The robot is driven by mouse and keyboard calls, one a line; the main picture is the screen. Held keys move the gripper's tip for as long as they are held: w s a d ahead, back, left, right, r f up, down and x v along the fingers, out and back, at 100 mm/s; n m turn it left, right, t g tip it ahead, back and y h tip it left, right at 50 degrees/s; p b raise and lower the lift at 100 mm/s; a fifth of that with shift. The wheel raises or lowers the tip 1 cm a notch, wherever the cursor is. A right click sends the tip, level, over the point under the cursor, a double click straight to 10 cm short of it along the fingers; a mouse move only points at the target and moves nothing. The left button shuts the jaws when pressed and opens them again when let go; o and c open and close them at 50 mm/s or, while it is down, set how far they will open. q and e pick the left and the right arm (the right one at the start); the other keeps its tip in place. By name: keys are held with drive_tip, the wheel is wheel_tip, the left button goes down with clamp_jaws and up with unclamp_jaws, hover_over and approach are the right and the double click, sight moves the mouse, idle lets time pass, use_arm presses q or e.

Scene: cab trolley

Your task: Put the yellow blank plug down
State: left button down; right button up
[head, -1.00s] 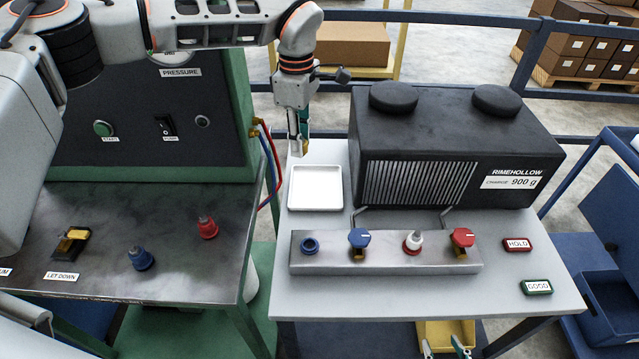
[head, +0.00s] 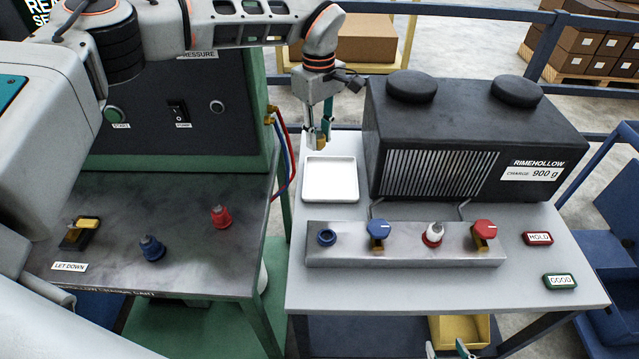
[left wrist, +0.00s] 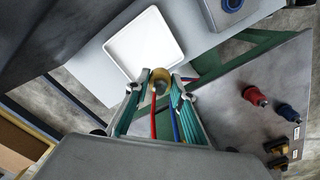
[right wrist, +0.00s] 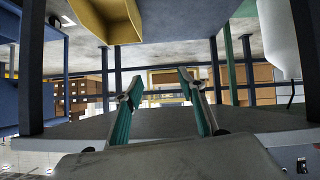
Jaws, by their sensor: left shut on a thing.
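My left gripper (head: 319,138) is shut on the yellow blank plug (head: 321,143), just beyond the back edge of the white tray (head: 331,199). In the left wrist view the plug (left wrist: 160,80) sits between the fingertips, by the rim of the tray (left wrist: 178,40). It appears above the bench level and apart from the tray; the exact height is hard to tell. The tray is empty. My right gripper (right wrist: 155,88) is open and empty, low in front of the bench; its tips barely show at the head view's bottom edge.
Behind the tray's right side stands a black unit (head: 470,135). In front is a metal manifold (head: 405,257) with blue and red valves. HOLD (head: 538,239) and GOOD (head: 560,281) labels lie at right. The dark cart (head: 200,260) at left holds blue and red fittings.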

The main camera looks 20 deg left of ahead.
use_arm(q)
wheel_tip(320, 180, down, 9)
drive_tip(key=b, duration=0.5)
drive_tip(key=shift+b, duration=0.3)
drive_tip(key=shift+f, duration=0.4)
drive_tip(key=shift+f+b, duration=0.35)
drive_tip(key=shift+b, duration=0.15)
wheel_tip(320, 180, down, 3)
drive_tip(key=shift+r+b, duration=0.1)
drive_tip(key=shift+b, duration=0.6)
drive_tip(key=shift+f, duration=0.3)
drive_tip(key=shift+r, duration=0.25)
drive_tip(key=shift+f, duration=0.1)
drive_tip(key=c, duration=1.7)
unclamp_jaws()
drive_tip(key=shift+f, duration=0.1)
use_arm(e)
wheel_tip(320, 180, down, 9)
drive_tip(key=d, duration=0.1)
drive_tip(key=shift+s, duration=0.3)
